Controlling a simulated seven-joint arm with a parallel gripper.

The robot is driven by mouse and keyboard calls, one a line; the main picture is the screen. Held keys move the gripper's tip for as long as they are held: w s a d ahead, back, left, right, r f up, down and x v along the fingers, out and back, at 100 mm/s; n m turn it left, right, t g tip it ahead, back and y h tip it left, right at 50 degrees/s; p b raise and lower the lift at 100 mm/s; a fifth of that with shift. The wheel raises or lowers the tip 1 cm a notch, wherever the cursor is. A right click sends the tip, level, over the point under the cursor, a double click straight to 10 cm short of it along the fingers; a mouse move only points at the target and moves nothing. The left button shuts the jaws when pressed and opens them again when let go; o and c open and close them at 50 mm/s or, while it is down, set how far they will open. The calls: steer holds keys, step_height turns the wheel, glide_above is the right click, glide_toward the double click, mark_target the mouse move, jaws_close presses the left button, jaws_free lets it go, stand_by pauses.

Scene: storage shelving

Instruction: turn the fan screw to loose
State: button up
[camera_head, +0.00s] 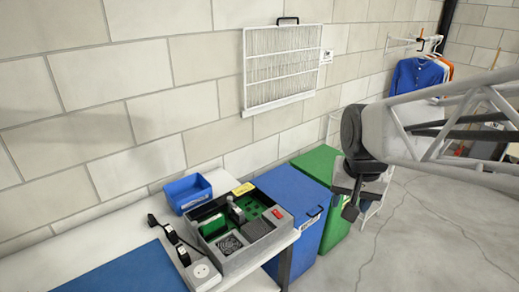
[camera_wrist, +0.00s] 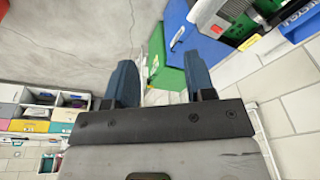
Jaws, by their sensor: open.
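A grey open case (camera_head: 248,262) sits on the right end of the workbench in the head view. A round dark fan (camera_head: 230,245) is set in its front left part. The fan's screw is too small to make out. My gripper (camera_head: 357,205) is to the right of the case, beyond the bench end, and touches nothing. In the wrist view my gripper (camera_wrist: 158,72) shows two blue fingers spread apart with nothing between them. Part of the case (camera_wrist: 208,12) shows at the top right there, with its fan not clearly visible.
A blue bin (camera_head: 296,195) and a green bin (camera_head: 318,163) stand beside the bench. A small blue tray (camera_head: 187,192) and black-handled items (camera_head: 168,232) are left of the case. A wire panel (camera_head: 284,65) hangs on the wall. Bare floor lies at right.

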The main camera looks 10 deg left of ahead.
steer(key=w+a+f+m, duration=0.1)
steer(key=w+a, duration=0.2)
steer(key=w, duration=0.2)
steer(key=w+a+f, duration=0.1)
steer(key=w+a, duration=0.2)
steer(key=w, duration=0.3)
steer(key=m+g, duration=0.2)
steer(key=m, duration=0.2)
glide_above(230, 197)
step_height(230, 197, down, 21)
steer(key=shift+s+r, duration=0.1)
steer(key=shift+s, duration=0.05)
steer(key=shift+f, duration=3.9)
